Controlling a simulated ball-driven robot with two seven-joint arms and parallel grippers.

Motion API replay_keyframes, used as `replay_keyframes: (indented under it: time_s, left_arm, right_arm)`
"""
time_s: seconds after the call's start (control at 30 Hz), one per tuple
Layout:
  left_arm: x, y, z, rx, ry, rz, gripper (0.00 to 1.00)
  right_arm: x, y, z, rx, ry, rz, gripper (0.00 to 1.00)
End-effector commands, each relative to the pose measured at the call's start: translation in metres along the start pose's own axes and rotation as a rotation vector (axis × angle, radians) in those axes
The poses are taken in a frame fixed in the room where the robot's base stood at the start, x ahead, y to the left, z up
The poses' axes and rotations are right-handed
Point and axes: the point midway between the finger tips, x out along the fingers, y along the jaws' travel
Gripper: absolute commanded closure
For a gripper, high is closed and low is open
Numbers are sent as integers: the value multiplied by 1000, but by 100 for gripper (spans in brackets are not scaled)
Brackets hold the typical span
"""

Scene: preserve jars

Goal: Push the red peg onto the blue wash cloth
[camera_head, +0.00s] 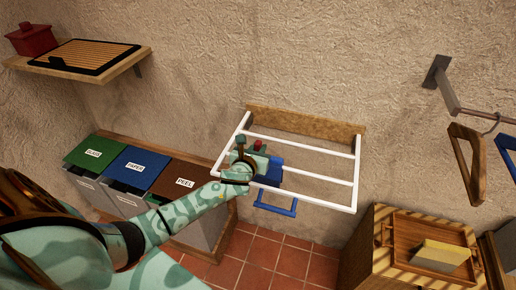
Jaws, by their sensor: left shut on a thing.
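The red peg (258,146) is a small red shape at the tip of my left gripper (257,155), which is shut on it. The blue wash cloth (273,172) hangs over a rail of the white wall rack, just right of and below the peg. My gripper hides part of the cloth, and I cannot tell whether the peg touches it. My left arm comes in from the lower left. My right gripper is not in view.
The white drying rack (322,178) juts from the wall, its rails close around my gripper. A blue bar-shaped thing (275,209) hangs beneath it. Labelled bins (133,168) stand left. A wooden cabinet (372,251) with a tray is lower right. Hangers (467,162) hang at right.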

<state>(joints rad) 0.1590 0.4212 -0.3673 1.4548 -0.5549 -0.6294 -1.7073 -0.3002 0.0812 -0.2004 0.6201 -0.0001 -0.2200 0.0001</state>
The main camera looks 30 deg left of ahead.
Motion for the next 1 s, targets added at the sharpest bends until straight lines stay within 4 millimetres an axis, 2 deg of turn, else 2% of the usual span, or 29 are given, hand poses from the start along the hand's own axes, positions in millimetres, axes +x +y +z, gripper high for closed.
replay_keyframes:
  time_s: [0.43,0.47,0.53,0.87,1.0]
  left_arm:
    - [2,0,-5,-1,-1,-1,99]
    - [2,0,-5,-1,-1,-1,77]
    - [2,0,-5,-1,-1,-1,58]
    - [-1,0,-6,0,0,-1,57]
    - [-20,0,-6,0,2,-2,57]
  right_arm:
    - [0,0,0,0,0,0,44]
    - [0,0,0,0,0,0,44]
    - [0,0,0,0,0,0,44]
    - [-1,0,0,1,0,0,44]
    - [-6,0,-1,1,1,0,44]
